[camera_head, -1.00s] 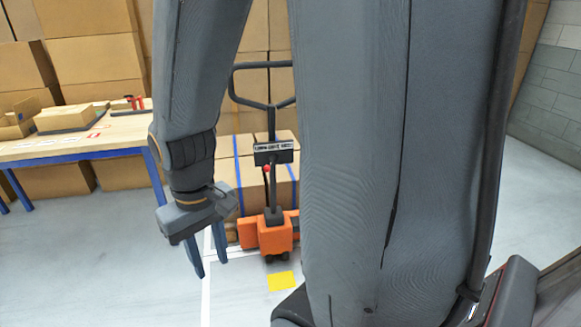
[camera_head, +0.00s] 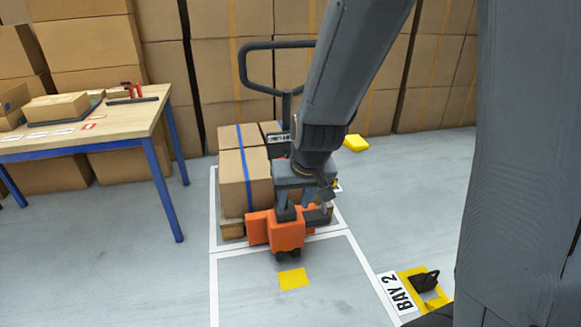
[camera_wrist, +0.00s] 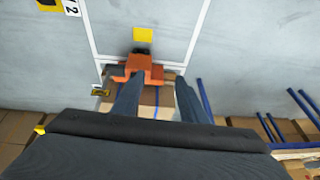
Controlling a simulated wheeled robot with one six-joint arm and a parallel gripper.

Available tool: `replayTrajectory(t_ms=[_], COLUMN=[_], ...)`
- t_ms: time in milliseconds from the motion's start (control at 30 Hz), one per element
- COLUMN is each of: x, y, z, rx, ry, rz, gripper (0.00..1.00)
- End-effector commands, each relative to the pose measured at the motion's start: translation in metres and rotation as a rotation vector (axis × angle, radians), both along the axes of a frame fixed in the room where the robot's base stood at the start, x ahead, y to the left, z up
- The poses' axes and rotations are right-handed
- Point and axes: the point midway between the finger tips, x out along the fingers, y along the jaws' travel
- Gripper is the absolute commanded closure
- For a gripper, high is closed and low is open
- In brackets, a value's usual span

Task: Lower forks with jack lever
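The orange pallet jack (camera_head: 287,232) stands in front of a pallet with strapped cartons (camera_head: 232,190). Its dark loop handle (camera_head: 262,47) rises behind my arm. My gripper (camera_head: 303,207) points down in front of the jack's mast in the head view, covering the lever and most of the label plate. In the wrist view the fingers of my gripper (camera_wrist: 156,97) are apart, with nothing seen held between them. The orange jack (camera_wrist: 137,69) shows beyond the fingertips. I cannot make out the jack lever or whether a finger touches it.
A wooden table (camera_head: 110,122) with blue legs stands at the left. Stacked cartons (camera_head: 90,60) line the back. White floor lines (camera_head: 282,245), a yellow floor patch (camera_head: 293,279) and a BAY 2 sign (camera_head: 396,291) lie around the jack.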

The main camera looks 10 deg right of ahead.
Motion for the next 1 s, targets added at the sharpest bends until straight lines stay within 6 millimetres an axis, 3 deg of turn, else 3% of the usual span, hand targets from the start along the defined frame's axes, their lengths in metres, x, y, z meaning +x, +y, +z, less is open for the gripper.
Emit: replayTrajectory(t_ms=[33,200,300,400,500,600,867,1000], x=[0.037,0.145,0.195,0.230,0.251,0.260,0.261,0.272], y=[0.009,0.021,0.020,0.016,0.010,0.005,-0.001,-0.009], z=[-0.023,-0.054,-0.068,-0.080,-0.089,-0.094,-0.095,-0.093], rx=[0.000,-0.056,-0.124,-0.221,-0.330,-0.435,-0.582,-0.592], ry=[-0.080,-0.389,-0.560,-0.719,-0.855,-0.957,-1.080,-1.086], rz=[-0.007,-0.074,-0.126,-0.181,-0.235,-0.279,-0.336,-0.341], gripper=[0.61,0.61,0.61,0.61,0.61,0.61,0.61,0.61])
